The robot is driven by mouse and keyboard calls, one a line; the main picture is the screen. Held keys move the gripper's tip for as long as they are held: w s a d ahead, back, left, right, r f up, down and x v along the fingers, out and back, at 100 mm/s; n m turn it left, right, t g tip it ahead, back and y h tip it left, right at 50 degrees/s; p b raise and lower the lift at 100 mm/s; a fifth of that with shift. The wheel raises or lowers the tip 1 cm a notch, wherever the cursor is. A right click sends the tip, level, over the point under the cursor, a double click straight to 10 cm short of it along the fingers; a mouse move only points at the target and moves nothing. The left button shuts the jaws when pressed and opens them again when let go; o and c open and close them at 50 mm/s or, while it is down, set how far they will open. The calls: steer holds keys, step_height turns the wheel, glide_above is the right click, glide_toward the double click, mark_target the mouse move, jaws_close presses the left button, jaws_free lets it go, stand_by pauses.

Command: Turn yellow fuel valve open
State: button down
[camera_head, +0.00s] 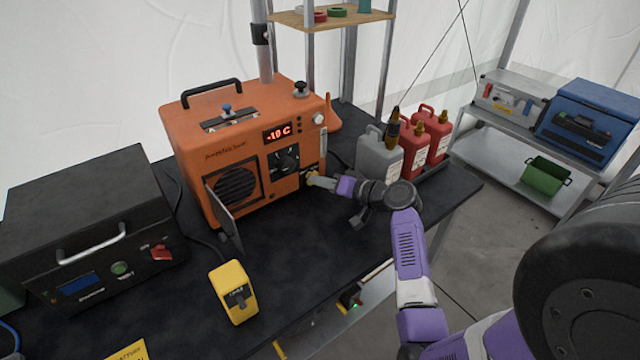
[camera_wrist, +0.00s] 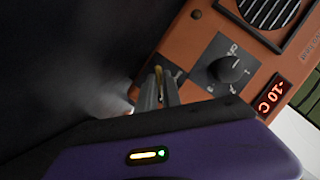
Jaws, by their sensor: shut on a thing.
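The orange heater (camera_head: 235,135) stands on the black table. Its red display reads -10 C. The yellow fuel valve (camera_head: 311,174) is a small yellow part low at the right of the heater's front, mostly hidden by my gripper (camera_head: 316,181). I cannot tell the valve's angle.
The heater's black dial (camera_wrist: 229,69) is beside the fingers, and its grille door (camera_head: 222,212) hangs open. A yellow device (camera_head: 233,292) and a black power box (camera_head: 85,225) stand left. Grey (camera_head: 377,155) and red (camera_head: 414,150) jerrycans stand right, behind my arm.

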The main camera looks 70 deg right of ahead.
stand_by(0.4)
steer(key=c, duration=1.5)
jaws_free()
steer(key=shift+s, duration=0.1)
steer(key=b+v, duration=0.1)
steer(key=v, duration=0.6)
steer(key=shift+s+a, duration=0.1)
steer(key=shift+s, duration=0.2)
